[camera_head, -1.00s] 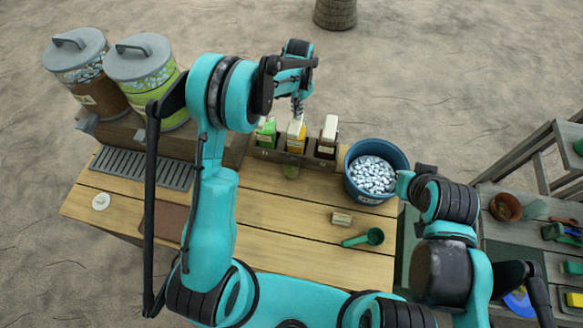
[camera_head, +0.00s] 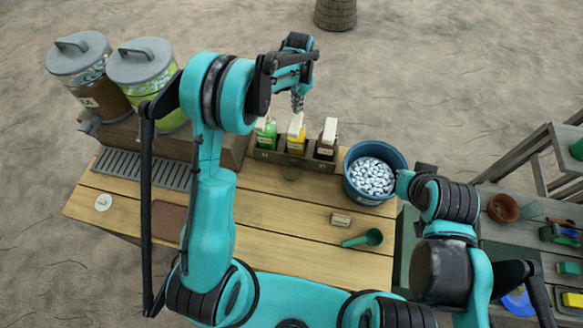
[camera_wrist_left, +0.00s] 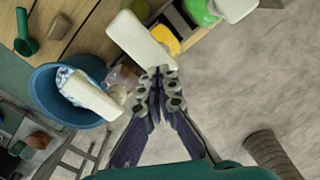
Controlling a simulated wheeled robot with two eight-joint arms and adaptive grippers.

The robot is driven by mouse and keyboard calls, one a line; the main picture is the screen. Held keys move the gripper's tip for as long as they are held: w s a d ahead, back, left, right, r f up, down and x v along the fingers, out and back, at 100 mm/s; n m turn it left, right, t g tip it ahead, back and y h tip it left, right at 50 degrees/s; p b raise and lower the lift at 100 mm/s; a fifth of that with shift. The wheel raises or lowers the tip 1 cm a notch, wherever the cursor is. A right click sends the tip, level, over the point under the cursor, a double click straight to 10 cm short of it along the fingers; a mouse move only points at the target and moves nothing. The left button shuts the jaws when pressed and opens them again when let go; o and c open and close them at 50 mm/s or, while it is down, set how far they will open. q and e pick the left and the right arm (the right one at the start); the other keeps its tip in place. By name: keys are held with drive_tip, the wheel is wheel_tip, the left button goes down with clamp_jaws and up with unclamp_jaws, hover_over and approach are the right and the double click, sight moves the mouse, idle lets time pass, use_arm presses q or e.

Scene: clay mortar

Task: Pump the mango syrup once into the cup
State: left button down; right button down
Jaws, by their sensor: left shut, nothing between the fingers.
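The mango syrup bottle (camera_head: 296,138), yellow-orange with a cream pump head (camera_head: 296,121), stands in the middle slot of the wooden rack. The clear cup (camera_head: 290,172) stands in front of it, small and hard to make out. My left gripper (camera_head: 297,108) is shut and empty, fingers pointing down just over the pump head. In the left wrist view the fingertips (camera_wrist_left: 160,85) overlap the end of the cream pump head (camera_wrist_left: 140,40); contact cannot be told. My right arm shows at right, its gripper out of sight.
A green-labelled bottle (camera_head: 266,134) and a dark bottle (camera_head: 326,142) flank the mango one in the rack (camera_head: 265,156). A blue bucket of ice (camera_head: 350,185) is to the right. A green scoop (camera_head: 364,239) and small block (camera_head: 340,220) lie in front. Two lidded dispensers (camera_head: 142,72) stand left.

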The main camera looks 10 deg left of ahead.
idle(0.5)
use_arm(q)
wheel_tip(320, 180, up, 6)
drive_tip(key=p, duration=0.2)
drive_tip(key=shift+p, duration=0.4)
idle(0.4)
